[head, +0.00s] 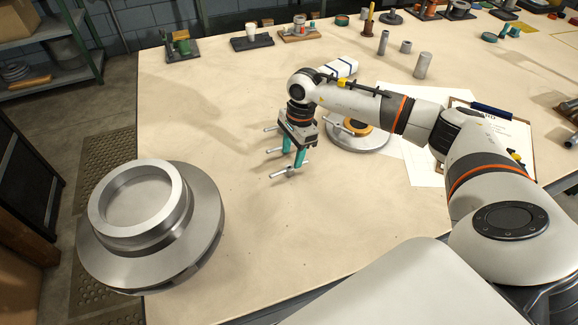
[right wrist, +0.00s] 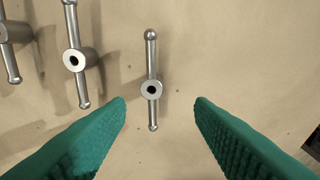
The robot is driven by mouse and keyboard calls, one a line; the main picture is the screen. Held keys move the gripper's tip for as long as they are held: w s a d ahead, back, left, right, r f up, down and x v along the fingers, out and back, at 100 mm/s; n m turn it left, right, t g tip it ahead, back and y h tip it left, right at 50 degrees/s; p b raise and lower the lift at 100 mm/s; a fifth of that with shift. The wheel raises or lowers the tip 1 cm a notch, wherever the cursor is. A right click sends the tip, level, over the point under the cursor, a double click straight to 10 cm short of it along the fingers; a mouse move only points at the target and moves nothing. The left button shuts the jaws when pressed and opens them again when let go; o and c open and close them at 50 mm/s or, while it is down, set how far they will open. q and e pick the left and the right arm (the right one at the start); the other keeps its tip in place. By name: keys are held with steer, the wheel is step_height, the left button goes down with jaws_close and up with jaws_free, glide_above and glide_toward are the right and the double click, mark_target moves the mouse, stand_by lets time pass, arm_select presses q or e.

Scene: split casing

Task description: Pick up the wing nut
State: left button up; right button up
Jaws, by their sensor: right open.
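Three metal wing nuts, each a round hub with a hole and a thin cross bar with knobbed ends, lie in a row on the table. In the right wrist view, one wing nut (right wrist: 151,88) is between the lines of my open fingers, just beyond the tips and touching neither. Another wing nut (right wrist: 75,59) is to its left, and a third (right wrist: 8,31) is cut by the left edge. In the head view, the front wing nut (head: 286,171) is just below my right gripper (head: 293,156), which points down with teal fingers apart and empty. My left gripper is not in view.
A large flanged metal casing part (head: 95,245) stands at the left table edge. A round metal disc (head: 350,142) with an orange ring lies right of the gripper, partly behind my arm. Papers and a clipboard (head: 520,140) lie right. The table between casing and gripper is clear.

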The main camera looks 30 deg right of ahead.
mark_target(290, 165)
steer(key=shift+w+a+f, duration=0.1)
steer(key=shift+w+f, duration=0.15)
steer(key=shift+f, duration=0.4)
steer(key=f+p, duration=0.1)
steer(key=f, duration=0.3)
steer(key=shift+w+f+p, duration=0.2)
steer(key=shift+p, duration=0.15)
steer(key=shift+f, duration=0.2)
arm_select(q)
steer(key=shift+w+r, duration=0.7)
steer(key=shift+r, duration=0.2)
arm_select(e)
jaws_close()
